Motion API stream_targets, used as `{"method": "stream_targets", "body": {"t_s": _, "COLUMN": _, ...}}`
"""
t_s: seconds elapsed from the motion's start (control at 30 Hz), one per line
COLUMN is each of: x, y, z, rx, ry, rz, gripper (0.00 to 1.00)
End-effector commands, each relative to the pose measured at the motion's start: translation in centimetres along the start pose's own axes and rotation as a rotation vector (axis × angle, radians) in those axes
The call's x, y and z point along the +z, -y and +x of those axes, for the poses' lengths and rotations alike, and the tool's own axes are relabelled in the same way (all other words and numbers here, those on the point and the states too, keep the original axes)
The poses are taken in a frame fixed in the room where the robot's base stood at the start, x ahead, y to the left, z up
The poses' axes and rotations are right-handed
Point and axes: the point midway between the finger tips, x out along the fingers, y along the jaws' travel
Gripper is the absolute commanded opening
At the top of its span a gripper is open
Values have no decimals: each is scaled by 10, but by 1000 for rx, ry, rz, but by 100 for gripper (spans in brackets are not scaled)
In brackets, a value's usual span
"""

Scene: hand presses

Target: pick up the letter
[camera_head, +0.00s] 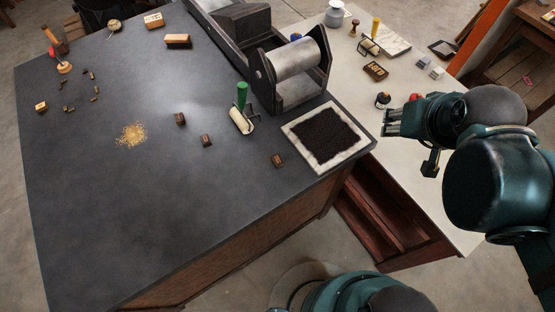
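Three small dark blocks with brownish faces, which look like letter blocks, lie apart on the dark tabletop: one near the middle (180,119), one just right of it (206,140), and one near the front edge (278,160). I cannot tell which one is the letter; their markings are too small to read. My gripper (388,122) is at the right, over the light table, pointing left. It is well apart from the blocks and nothing shows in it. Its finger opening is not clear.
A green-handled roller (242,112) and a white-framed dark slab (325,136) are beside the blocks. A press with a large metal roller (291,60) stands behind. Golden grains (131,135) and several tiny pieces lie left. The dark table's (120,220) front left is clear.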

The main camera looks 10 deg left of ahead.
Motion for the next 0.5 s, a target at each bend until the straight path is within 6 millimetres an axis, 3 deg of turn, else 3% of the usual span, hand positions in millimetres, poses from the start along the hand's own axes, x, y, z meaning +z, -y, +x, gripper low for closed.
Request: {"method": "stream_targets", "body": {"t_s": 0.5, "x": -5, "y": 74, "z": 34, "rx": -81, "ry": 150, "rz": -139, "gripper": 35}}
